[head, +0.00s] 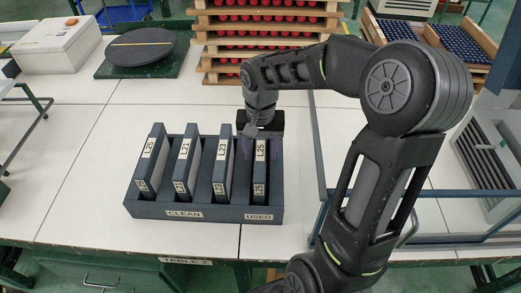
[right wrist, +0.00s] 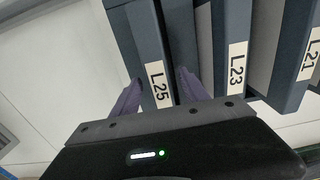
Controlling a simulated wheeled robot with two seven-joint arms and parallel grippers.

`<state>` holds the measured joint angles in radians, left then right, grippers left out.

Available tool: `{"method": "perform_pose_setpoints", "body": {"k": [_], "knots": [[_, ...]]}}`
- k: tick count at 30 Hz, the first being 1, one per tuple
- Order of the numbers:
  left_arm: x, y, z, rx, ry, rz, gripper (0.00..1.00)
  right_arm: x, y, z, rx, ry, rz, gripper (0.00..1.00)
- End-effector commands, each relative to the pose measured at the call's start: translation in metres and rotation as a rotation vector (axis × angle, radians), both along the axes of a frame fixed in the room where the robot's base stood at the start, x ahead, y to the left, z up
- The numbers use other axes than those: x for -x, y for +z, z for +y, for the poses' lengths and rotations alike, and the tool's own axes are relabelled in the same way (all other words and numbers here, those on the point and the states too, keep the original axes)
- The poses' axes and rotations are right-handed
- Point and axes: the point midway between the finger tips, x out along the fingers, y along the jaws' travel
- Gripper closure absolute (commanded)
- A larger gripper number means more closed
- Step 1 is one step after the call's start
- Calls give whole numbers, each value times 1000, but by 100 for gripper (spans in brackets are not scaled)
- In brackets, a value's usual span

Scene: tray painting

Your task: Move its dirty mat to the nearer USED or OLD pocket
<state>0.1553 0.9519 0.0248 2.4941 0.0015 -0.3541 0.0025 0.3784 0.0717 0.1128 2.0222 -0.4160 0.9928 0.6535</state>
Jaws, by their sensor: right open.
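A dark rack (head: 205,212) on the white table has a CLEAN label at its front left and a USED label at its front right. Three mats, L25 (head: 149,160), L21 (head: 186,162) and L23 (head: 222,165), stand upright above the CLEAN part. Another mat labelled L25 (head: 261,172) stands upright in the USED pocket at the right end. My right gripper (head: 262,148) is at the back of that mat. In the right wrist view its purple fingers (right wrist: 160,92) are open, one on each side of the L25 mat (right wrist: 149,52). My left gripper is out of view.
A pallet stack with red pieces (head: 262,28) stands behind. A round dark plate (head: 142,45) and a white box (head: 58,45) are at the back left. A blue frame (head: 447,192) is at the right. White table shows clear left of the rack.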

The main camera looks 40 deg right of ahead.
Motion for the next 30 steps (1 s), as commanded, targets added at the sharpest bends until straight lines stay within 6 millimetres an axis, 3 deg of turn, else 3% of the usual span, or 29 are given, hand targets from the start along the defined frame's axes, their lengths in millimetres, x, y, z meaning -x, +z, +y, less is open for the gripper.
{"method": "perform_pose_setpoints", "body": {"k": [8,21,30], "knots": [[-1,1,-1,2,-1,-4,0,0,3,0,1,0,-1,47],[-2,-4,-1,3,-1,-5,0,-1,67,0,0,0,-4,47],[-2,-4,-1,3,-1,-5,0,0,78,0,-1,0,1,47]]}}
